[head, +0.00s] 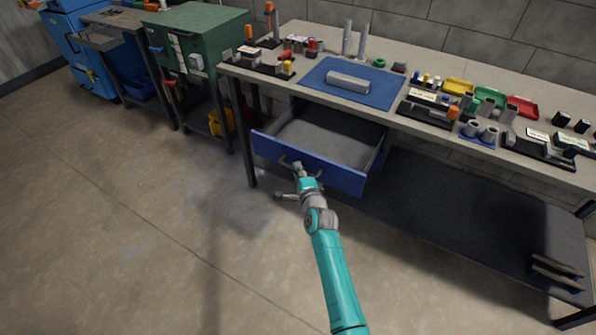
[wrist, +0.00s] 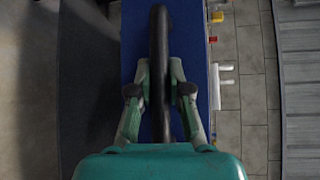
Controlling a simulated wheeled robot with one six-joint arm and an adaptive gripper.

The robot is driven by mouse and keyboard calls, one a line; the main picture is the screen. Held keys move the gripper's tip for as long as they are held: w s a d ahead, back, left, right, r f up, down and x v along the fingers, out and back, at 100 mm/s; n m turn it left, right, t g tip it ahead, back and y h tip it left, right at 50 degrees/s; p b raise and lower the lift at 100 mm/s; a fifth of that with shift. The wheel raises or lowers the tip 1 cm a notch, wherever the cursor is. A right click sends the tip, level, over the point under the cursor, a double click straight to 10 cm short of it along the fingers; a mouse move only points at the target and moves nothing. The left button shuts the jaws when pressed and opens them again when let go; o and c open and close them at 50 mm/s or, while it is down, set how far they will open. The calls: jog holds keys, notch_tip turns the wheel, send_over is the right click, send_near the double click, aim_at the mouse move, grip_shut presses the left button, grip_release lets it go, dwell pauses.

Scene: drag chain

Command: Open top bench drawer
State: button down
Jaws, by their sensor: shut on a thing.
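The top bench drawer (head: 308,161) has a blue front and a grey, empty-looking inside. It stands pulled out from under the bench top. My gripper (head: 298,170) is at the middle of the drawer front. In the wrist view, my gripper's fingers (wrist: 160,90) are shut on the dark bar handle (wrist: 158,50), one finger on each side of it. The blue drawer front (wrist: 134,40) shows behind the handle. In the head view my gripper covers part of the handle.
The workbench (head: 300,72) bears a blue mat (head: 325,85), trays and several small parts. A lower shelf (head: 450,215) lies under it. A green cabinet (head: 200,35) and a blue cabinet (head: 88,60) stand at the left. The floor (head: 130,220) in front is clear.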

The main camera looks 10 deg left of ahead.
jog(key=shift+f, duration=0.1)
jog(key=c, duration=1.1)
grip_release()
jog(key=v, duration=1.2)
